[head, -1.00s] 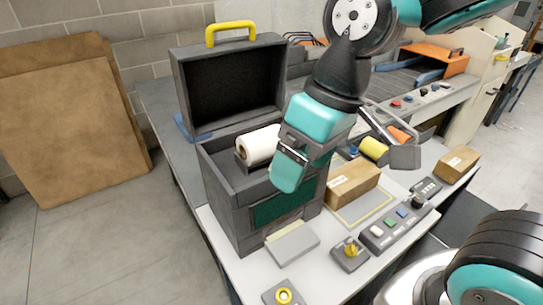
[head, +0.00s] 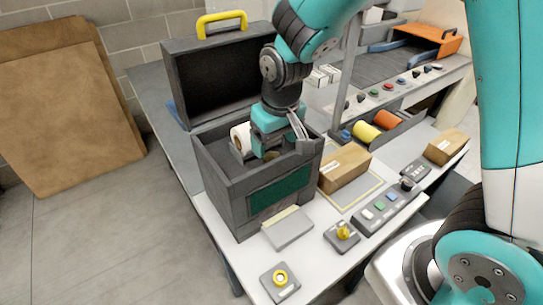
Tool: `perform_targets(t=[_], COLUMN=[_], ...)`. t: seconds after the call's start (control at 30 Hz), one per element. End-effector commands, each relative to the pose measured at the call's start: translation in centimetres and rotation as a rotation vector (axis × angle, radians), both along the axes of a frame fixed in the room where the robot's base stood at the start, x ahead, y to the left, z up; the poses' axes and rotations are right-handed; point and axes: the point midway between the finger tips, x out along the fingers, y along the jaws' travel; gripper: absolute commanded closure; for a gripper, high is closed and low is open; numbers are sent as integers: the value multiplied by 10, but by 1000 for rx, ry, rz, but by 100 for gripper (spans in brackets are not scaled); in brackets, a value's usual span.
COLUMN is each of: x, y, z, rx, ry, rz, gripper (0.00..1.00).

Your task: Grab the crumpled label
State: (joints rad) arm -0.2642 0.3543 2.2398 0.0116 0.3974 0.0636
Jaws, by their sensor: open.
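I cannot make out the crumpled label in this view. The dark grey printer case (head: 222,187) stands on the bench with its lid (head: 220,73) raised. A white label roll (head: 240,138) sits inside its left part, partly hidden by my gripper. My gripper (head: 270,150) is open and reaches down into the case, just right of the roll. Its body hides much of the case's inside, and its fingertips are hard to see.
A brown carton (head: 344,168) lies right of the case on a yellow-outlined plate, with a smaller carton (head: 447,146) farther right. A button panel (head: 388,208), grey pad (head: 288,228) and yellow-button box (head: 281,281) stand in front. Yellow and orange rolls (head: 366,132) lie behind.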

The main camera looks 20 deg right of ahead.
Motion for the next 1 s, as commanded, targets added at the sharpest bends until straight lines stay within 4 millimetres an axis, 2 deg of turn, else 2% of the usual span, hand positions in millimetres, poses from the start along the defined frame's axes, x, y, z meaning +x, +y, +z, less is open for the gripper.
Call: perform_targets(t=[0.13,0.4,0.73,0.93,0.97,1.0], x=[1,6,7,7,7,7], y=[1,4,4,4,4,4], z=[-10,-45,-52,-52,-52,-52], rx=[-1,-1,1,0,1,1], ry=[5,4,0,0,0,0], rz=[1,1,1,1,1,1], gripper=[23,23,23,69,75,76])
